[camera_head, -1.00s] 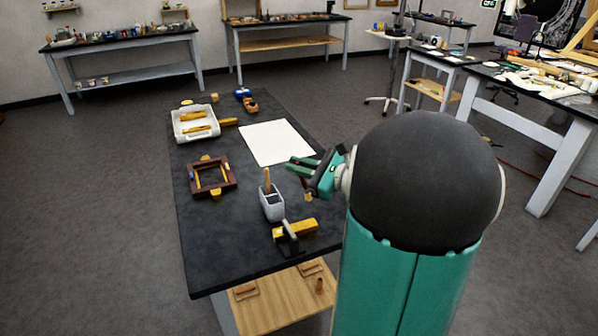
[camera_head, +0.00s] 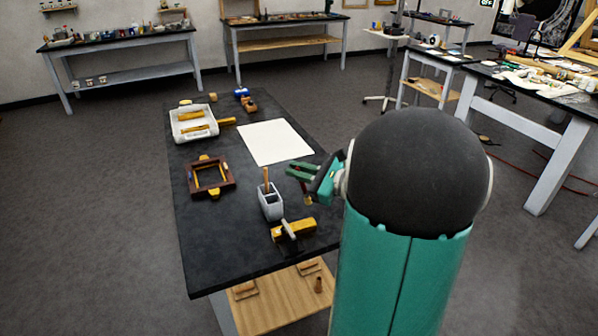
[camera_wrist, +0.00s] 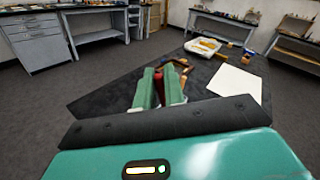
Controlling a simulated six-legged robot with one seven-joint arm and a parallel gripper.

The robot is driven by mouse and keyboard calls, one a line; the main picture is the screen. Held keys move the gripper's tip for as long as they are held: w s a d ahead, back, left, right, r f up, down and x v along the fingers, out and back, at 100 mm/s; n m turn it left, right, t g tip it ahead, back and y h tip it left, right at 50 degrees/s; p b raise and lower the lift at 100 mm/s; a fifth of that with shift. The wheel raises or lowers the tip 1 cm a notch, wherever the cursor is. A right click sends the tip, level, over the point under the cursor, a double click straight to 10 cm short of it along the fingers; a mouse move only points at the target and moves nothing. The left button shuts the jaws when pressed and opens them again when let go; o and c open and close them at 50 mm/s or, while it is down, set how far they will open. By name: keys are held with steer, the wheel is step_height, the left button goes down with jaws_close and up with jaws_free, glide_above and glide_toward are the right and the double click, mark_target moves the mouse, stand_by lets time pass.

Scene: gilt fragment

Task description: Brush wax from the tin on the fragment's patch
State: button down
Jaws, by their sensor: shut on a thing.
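My gripper (camera_head: 303,173) is above the right side of the black table, between the white sheet and the grey cup. It is shut on a thin brush-like tool (camera_head: 307,197), whose lower end hangs below the fingers. In the wrist view a dark red handle (camera_wrist: 160,86) shows between the green fingers. A yellow gilt piece (camera_head: 306,227) lies at the near right of the table, with a dark and grey clamp-like thing across it. I cannot tell whether it is the fragment. I cannot make out the wax tin or the patch.
A grey cup (camera_head: 270,207) with a wooden stick stands just left of my gripper. A brown frame (camera_head: 192,184) and a white tray (camera_head: 178,128) holding yellow pieces lie to the left. The white sheet (camera_head: 275,142) is bare. The table's near left is clear.

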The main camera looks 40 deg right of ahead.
steer(key=shift+s+d+f, duration=0.1)
steer(key=shift+d+f, duration=0.1)
steer(key=shift+f, duration=0.75)
steer(key=shift+d+f, duration=0.15)
steer(key=shift+f, duration=0.75)
steer(key=shift+s+d+f, duration=0.1)
steer(key=shift+d+f, duration=0.1)
steer(key=shift+f, duration=1.65)
stand_by(2.7)
step_height(320, 180, up, 6)
stand_by(0.8)
steer(key=shift+r, duration=0.1)
